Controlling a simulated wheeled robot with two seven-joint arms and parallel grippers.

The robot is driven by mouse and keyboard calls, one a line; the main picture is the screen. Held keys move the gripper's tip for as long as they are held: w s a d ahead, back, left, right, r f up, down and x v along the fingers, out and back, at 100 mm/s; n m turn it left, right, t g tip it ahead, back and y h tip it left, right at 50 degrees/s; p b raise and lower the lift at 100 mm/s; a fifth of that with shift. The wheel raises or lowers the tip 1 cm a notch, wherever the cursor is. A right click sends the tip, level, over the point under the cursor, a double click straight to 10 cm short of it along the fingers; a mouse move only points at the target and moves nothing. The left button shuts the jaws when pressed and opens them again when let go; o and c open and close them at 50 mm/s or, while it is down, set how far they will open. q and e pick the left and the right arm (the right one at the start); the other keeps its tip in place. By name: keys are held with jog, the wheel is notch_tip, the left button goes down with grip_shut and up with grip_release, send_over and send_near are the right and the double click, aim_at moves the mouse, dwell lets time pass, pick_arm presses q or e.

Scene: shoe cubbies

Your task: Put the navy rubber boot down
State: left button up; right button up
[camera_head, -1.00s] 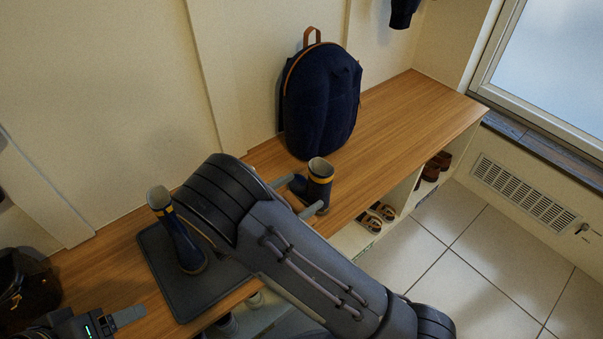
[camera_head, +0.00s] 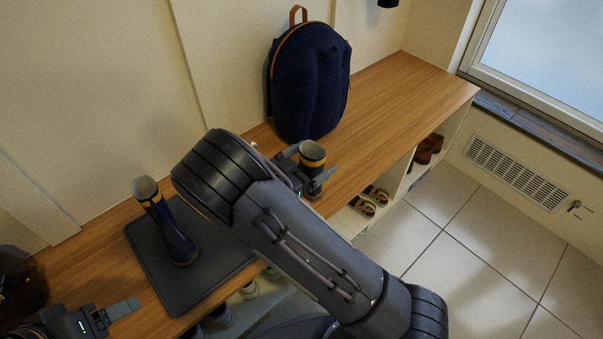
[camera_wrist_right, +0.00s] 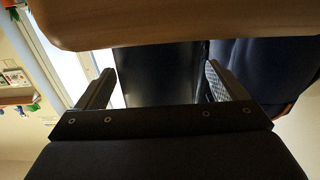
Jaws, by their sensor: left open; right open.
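Two navy boots with yellow bands show in the head view. One navy boot (camera_head: 313,157) stands on the wooden bench in front of the backpack. My right gripper (camera_head: 309,166) is open, with its fingers at either side of this boot. Its lower part is mostly hidden by the gripper. The other navy boot (camera_head: 168,226) stands on the dark mat (camera_head: 190,290) at the left. My left gripper (camera_head: 122,311) is open and empty, low at the left by the mat's front corner. In the right wrist view, the fingers (camera_wrist_right: 160,88) are apart with a dark surface between them.
The navy backpack (camera_head: 308,85) stands against the wall, close behind my right gripper. The bench top (camera_head: 410,95) is clear to the right. Sandals (camera_head: 368,201) and other shoes sit in cubbies below. A dark bag (camera_head: 22,285) is at the far left.

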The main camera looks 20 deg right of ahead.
jog(key=shift+r, duration=0.1)
jog(key=c, duration=1.7)
